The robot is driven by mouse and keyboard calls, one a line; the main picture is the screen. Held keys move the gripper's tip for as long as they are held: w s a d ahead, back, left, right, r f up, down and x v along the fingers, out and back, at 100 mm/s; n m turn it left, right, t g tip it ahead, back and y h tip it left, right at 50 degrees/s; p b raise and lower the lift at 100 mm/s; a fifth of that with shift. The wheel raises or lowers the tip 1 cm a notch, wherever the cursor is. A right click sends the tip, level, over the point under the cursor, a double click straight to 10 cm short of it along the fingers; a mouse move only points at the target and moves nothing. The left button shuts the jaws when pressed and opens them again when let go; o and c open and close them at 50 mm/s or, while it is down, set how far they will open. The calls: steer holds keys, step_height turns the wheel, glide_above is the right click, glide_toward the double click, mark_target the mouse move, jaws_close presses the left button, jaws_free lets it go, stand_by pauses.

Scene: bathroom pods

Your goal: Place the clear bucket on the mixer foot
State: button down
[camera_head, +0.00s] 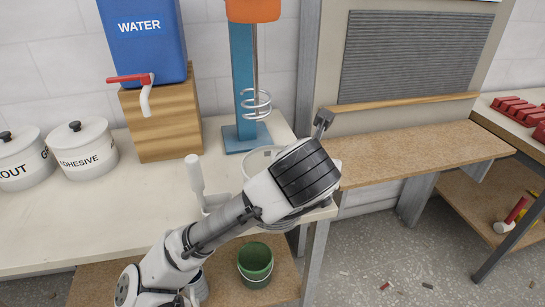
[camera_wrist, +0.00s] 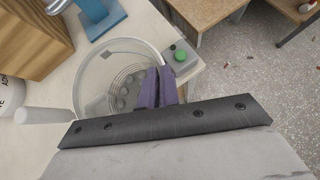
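The clear bucket (camera_wrist: 92,77) is a see-through round tub with round shapes showing at its bottom. In the head view the bucket (camera_head: 255,162) is at the front right corner of the bench, largely hidden by my arm. The mixer's blue foot (camera_head: 236,143) stands on the bench behind it, with a wire whisk (camera_head: 256,103) hanging above the foot. Part of the blue foot (camera_wrist: 100,22) also shows in the wrist view. My gripper's purple fingers (camera_wrist: 159,83) are close together at the bucket's right rim and appear shut on its wall. The fingertips are hidden in the head view.
A green button on a grey box (camera_wrist: 180,57) is close right of the bucket. A blue water tank (camera_head: 145,45) on a wooden block (camera_head: 168,120) and white lidded pots (camera_head: 82,150) stand left. A white-handled tool (camera_head: 195,175) is beside the bucket. A green bucket (camera_head: 255,262) is below.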

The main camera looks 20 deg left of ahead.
steer(key=w+a+f+p, duration=0.1)
steer(key=w+a+p, duration=0.1)
steer(key=w+a, duration=0.2)
steer(key=w+a+f+p, duration=0.2)
steer(key=w+a, duration=0.3)
steer(key=w, duration=0.5)
steer(key=shift+a+f+p, duration=0.2)
steer(key=shift+a+p, duration=0.1)
steer(key=shift+p, duration=0.25)
steer(key=shift+f, duration=0.1)
steer(key=c, duration=2.1)
jaws_free()
steer(key=shift+f, duration=0.15)
steer(key=o, duration=0.5)
steer(key=b+v, duration=0.3)
steer(key=v, duration=0.9)
steer(key=shift+r, duration=0.25)
